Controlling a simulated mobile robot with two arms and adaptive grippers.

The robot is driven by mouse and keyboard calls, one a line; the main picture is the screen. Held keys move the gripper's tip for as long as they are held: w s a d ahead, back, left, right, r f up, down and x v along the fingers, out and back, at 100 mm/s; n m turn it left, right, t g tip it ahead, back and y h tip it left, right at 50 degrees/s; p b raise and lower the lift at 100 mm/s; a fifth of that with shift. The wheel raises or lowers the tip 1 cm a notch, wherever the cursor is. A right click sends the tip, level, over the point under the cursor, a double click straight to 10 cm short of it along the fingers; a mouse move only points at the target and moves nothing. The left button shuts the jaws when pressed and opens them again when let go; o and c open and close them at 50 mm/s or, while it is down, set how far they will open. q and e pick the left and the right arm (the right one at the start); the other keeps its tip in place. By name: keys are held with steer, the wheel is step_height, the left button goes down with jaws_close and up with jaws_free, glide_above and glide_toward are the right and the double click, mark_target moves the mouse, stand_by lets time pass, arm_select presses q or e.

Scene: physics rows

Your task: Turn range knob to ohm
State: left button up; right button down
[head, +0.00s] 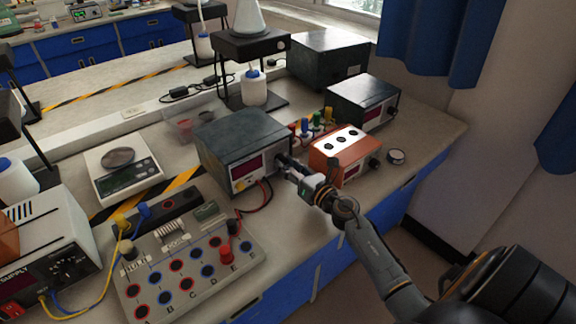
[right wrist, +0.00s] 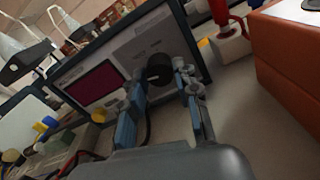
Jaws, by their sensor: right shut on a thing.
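The meter (head: 243,137) is a dark box with a pale front panel and a dark red display, standing on the bench. It also shows close up in the right wrist view (right wrist: 95,83). Its black round range knob (right wrist: 158,69) sits on the panel to the right of the display. My right gripper (head: 285,163) reaches the panel's right side from the front. In the right wrist view its two fingertips (right wrist: 161,76) are closed on either side of the knob. The panel lettering is too small to read. My left gripper is not in view.
An orange box (head: 347,144) stands just right of my right gripper. A terminal board (head: 190,260) with red and black leads lies at the front left. A scale (head: 121,170) and a power supply (head: 45,250) stand further left.

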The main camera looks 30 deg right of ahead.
steer(key=m+p, duration=0.1)
steer(key=m, duration=0.3)
steer(key=shift+p, duration=0.3)
steer(key=m+p, duration=0.1)
steer(key=m, duration=0.4)
steer(key=m+p, duration=0.1)
steer(key=m, duration=0.3)
steer(key=shift+m+p, duration=0.3)
steer(key=shift+p, duration=0.05)
steer(key=m+p, duration=0.1)
steer(key=m, duration=0.3)
steer(key=shift+m, duration=0.3)
steer(key=c, duration=1)
jaws_free()
steer(key=shift+s, duration=0.1)
